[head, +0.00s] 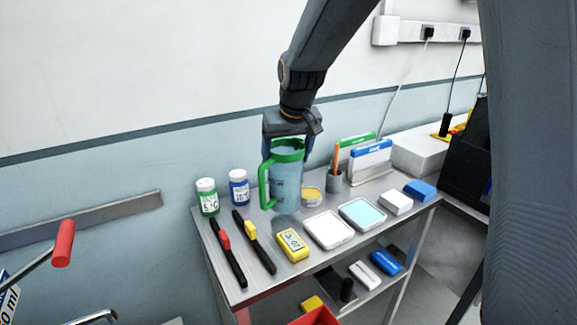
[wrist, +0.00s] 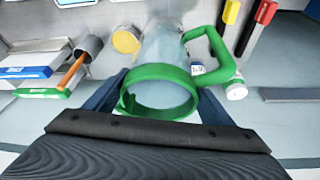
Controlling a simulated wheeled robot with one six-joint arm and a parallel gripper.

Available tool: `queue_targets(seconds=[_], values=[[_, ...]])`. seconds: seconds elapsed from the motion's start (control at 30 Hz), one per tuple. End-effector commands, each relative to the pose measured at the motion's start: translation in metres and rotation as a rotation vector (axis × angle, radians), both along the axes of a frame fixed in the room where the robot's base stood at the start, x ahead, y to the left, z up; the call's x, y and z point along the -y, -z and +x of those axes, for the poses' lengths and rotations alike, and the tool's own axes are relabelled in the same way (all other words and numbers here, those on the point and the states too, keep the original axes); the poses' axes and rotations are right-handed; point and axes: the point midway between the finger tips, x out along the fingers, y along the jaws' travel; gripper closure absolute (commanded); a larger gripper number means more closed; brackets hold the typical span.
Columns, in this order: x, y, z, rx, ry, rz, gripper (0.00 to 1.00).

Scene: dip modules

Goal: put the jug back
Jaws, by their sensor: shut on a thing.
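The jug (head: 287,185) is clear bluish plastic with a green rim and a green handle on its left side in the head view. My gripper (head: 287,143) is shut on the jug near its rim, from above and behind. The jug is upright over the back middle of the metal cart top (head: 262,285); whether its base touches the surface I cannot tell. In the wrist view the jug's green rim (wrist: 160,72) sits between my gripper's two fingers (wrist: 158,95), with the handle (wrist: 212,48) to the right.
In front lie a yellow meter (head: 293,244) and two scales (head: 328,230). The wall is close behind.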

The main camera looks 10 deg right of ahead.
Motion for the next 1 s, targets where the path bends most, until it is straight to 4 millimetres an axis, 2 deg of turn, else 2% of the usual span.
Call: queue_targets(seconds=[0.2,0.63,0.67,0.7,0.77,1.0], values=[[0.002,0.028,-0.001,-0.002,0.002,-0.001,0.72],[0.003,0.034,0.000,0.000,0.004,0.000,0.72],[0.003,0.034,0.000,-0.001,0.004,-0.001,0.19],[0.003,0.034,0.000,-0.001,0.004,-0.001,0.12],[0.003,0.034,0.000,-0.001,0.004,-0.001,0.05],[0.003,0.034,0.000,-0.001,0.004,-0.001,0.05]])
